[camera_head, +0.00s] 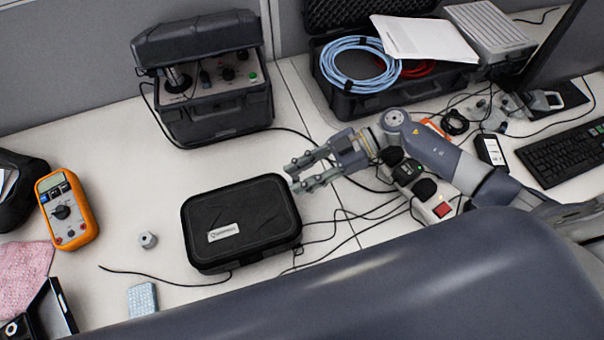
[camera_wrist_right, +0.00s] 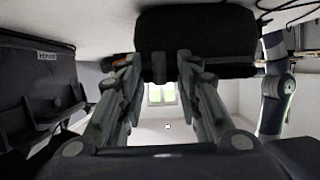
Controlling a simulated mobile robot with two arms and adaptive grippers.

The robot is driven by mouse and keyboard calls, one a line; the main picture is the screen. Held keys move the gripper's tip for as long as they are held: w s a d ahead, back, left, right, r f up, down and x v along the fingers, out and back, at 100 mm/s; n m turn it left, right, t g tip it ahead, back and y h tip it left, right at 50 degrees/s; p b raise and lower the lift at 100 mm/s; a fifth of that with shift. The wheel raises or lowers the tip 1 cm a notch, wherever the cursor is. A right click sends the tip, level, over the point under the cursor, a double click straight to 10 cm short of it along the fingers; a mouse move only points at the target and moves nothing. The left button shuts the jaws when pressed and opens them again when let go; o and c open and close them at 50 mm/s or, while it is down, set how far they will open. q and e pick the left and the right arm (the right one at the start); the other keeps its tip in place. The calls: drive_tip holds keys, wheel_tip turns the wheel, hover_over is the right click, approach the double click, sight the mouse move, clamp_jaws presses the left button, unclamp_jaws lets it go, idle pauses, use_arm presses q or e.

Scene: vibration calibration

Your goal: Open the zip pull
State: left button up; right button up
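A black zip case (camera_head: 236,232) with a pale label lies closed on the white desk in the head view. My right gripper (camera_head: 297,178) is at the right end of the case, fingers pointing at it. In the right wrist view the case (camera_wrist_right: 200,32) fills the top middle, just beyond the fingertips. The fingers (camera_wrist_right: 158,66) are spread apart there. A small dark tab, perhaps the zip pull (camera_wrist_right: 159,70), shows between the fingertips. I cannot tell whether a finger touches it. My left gripper is not in view.
A black calibrator box (camera_head: 218,110) stands behind the case. An orange multimeter (camera_head: 67,210), a hex nut (camera_head: 148,240) and a small light-blue block (camera_head: 142,299) lie to the left. A power strip (camera_head: 432,203) and cables lie under and beside my right arm.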

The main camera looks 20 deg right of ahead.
drive_tip(key=v, duration=1.2)
drive_tip(key=shift+f, duration=0.1)
idle(0.4)
